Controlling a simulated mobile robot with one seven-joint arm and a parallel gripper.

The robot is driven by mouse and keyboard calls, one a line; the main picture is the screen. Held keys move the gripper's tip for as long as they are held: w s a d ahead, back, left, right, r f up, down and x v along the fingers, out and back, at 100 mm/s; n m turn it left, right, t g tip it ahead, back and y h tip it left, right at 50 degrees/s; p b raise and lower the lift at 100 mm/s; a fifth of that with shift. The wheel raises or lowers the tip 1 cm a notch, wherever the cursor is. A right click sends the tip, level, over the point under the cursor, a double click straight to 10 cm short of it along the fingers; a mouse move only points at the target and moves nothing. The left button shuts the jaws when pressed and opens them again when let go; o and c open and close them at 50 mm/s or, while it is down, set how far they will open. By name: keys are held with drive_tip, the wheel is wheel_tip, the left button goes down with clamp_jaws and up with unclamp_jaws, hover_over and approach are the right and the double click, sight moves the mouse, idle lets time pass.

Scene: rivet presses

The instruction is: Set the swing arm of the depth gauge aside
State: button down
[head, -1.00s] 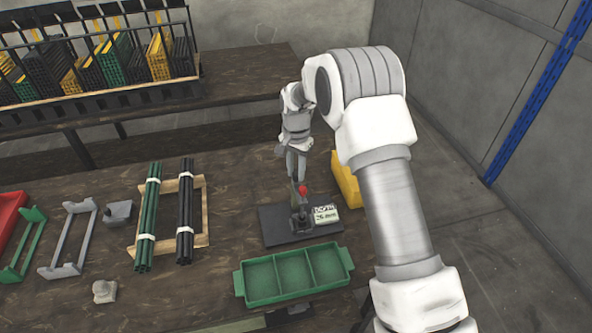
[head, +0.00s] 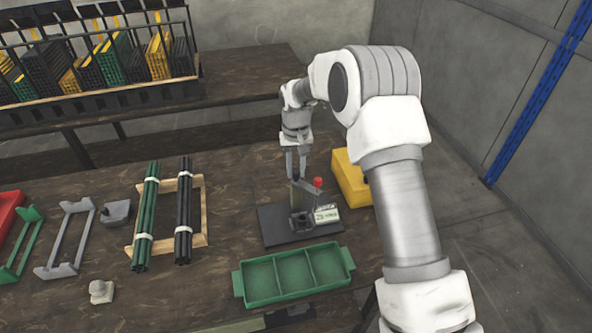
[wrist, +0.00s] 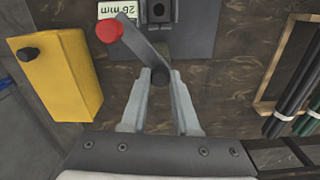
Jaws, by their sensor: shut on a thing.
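The depth gauge stands on a dark base plate (head: 272,228) with a light label (head: 327,214) reading 26 mm in the wrist view. Its swing arm is a grey bar (wrist: 143,42) with a red knob (wrist: 108,31) near its far end; the knob also shows in the head view (head: 318,182). My gripper (wrist: 162,74) is shut on the near end of the swing arm, where a dark round peg sits between the fingertips. In the head view my gripper (head: 297,177) points down behind the base plate. The bar slants past the label, and its far end partly covers it.
A yellow box (head: 350,180) stands close on the right. A green three-part tray (head: 294,274) lies in front. Bundled green and black rods (head: 184,215) rest on a wooden frame to the left. Bare tabletop shows between the rods and the gauge.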

drive_tip(key=n, duration=0.4)
drive_tip(key=shift+n, duration=2.1)
drive_tip(key=c, duration=0.7)
unclamp_jaws()
drive_tip(key=shift+o, duration=0.2)
wheel_tip(320, 180, up, 18)
drive_tip(key=shift+f+p, duration=0.25)
drive_tip(key=shift+p, duration=0.05)
